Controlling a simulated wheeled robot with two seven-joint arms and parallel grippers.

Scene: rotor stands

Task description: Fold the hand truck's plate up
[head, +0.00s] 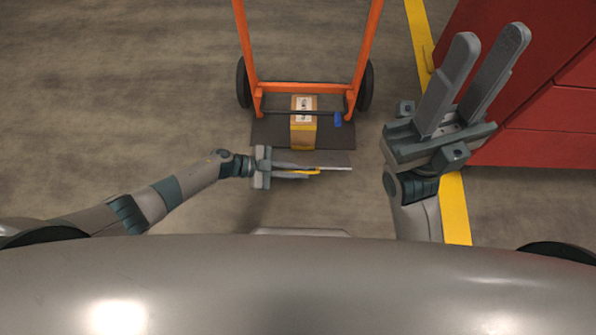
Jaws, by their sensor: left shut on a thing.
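The orange hand truck (306,87) stands upright ahead of me between its two dark wheels. Its dark grey plate (270,133) lies low in front of the frame, near the floor, with its front part toward me. My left gripper (318,171) reaches in from the left at the plate's front edge. My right gripper (486,46) is raised at the right, open and empty, well away from the plate.
A cardboard box (303,131) with a label sits on the plate against the frame. A red cabinet (545,130) stands at the right past a yellow floor line (455,205). The floor at the left is clear.

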